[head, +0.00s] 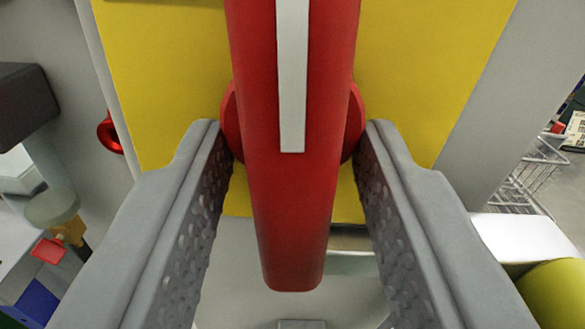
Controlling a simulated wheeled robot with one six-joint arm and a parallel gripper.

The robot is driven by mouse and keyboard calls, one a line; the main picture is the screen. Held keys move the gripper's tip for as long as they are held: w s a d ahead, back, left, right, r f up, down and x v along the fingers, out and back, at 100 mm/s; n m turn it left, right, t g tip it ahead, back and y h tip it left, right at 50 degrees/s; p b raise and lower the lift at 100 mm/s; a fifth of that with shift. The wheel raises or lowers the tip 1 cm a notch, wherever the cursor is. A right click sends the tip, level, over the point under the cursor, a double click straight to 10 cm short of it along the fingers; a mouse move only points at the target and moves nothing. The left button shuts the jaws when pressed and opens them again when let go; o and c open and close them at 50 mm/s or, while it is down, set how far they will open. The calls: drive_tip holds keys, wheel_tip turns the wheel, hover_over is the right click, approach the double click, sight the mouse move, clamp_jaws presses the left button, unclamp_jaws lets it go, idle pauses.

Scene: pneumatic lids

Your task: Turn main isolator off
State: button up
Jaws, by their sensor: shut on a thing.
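The main isolator's red handle (292,215) fills the upper middle of the head view. It stands upright in the picture, its top cut off by the frame edge, with a white stripe on its upper part. Behind it a red round hub (357,125) sits on a yellow plate (165,80). My gripper (293,128) has one finger on each side of the handle, the tips at hub height, and is shut on it. The exact contact places are hard to see.
A shiny red round part (109,133) is left of the yellow plate. A dark grey block (25,95) and a small red tag (49,250) are further left. A wire cart (530,172) and a yellow-green rounded object (555,293) are on the right.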

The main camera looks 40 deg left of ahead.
drive_tip(key=n, duration=0.5)
drive_tip(key=shift+w+d, duration=0.15)
drive_tip(key=shift+w, duration=0.05)
drive_tip(key=n, duration=0.5)
drive_tip(key=shift+w+d+r+n, duration=0.1)
drive_tip(key=shift+r+n, duration=0.1)
drive_tip(key=shift+n, duration=0.1)
drive_tip(key=n, duration=0.6)
drive_tip(key=shift+r, duration=0.15)
drive_tip(key=shift+n, duration=0.3)
drive_tip(key=o, duration=0.6)
drive_tip(key=shift+d, duration=0.1)
drive_tip(key=v, duration=1.7)
drive_tip(key=shift+d, duration=0.15)
